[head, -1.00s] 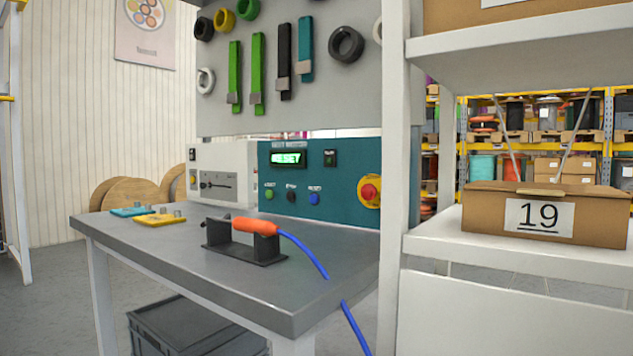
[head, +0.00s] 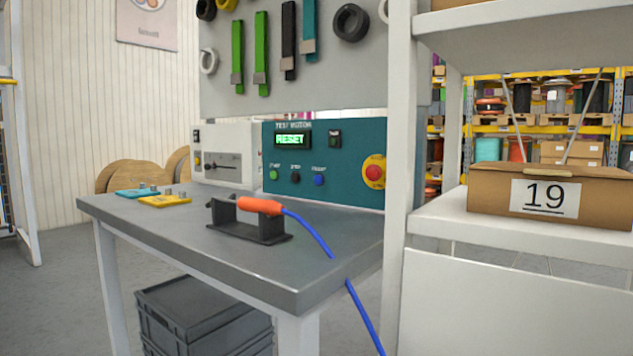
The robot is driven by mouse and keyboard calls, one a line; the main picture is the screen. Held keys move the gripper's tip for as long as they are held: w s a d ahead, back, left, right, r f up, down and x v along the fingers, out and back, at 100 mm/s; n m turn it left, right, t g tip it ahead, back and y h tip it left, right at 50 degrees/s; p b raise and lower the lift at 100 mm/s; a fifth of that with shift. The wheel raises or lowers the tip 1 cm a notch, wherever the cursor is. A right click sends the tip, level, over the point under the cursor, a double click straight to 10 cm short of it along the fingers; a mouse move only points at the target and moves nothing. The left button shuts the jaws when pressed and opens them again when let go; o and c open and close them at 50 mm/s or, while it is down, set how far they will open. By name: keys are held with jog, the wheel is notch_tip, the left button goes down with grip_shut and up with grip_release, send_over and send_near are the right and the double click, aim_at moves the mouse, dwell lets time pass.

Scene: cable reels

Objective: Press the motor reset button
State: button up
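The teal test motor panel (head: 345,186) stands at the back of the grey workbench (head: 330,248). Its green display (head: 291,139) reads RESET. Below the display are a green button (head: 273,175), a black button (head: 295,177) and a blue button (head: 319,180); the blue one's label looks like RESET. A red emergency knob (head: 374,172) on a yellow base is at the panel's right. My gripper is not in view.
An orange-handled tool (head: 260,206) with a blue cable (head: 310,230) rests in a black stand in front of the panel. Teal (head: 137,192) and yellow (head: 165,200) pieces lie at the left. A white shelf post (head: 399,150) stands right of the panel. Dark crates (head: 195,310) sit below.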

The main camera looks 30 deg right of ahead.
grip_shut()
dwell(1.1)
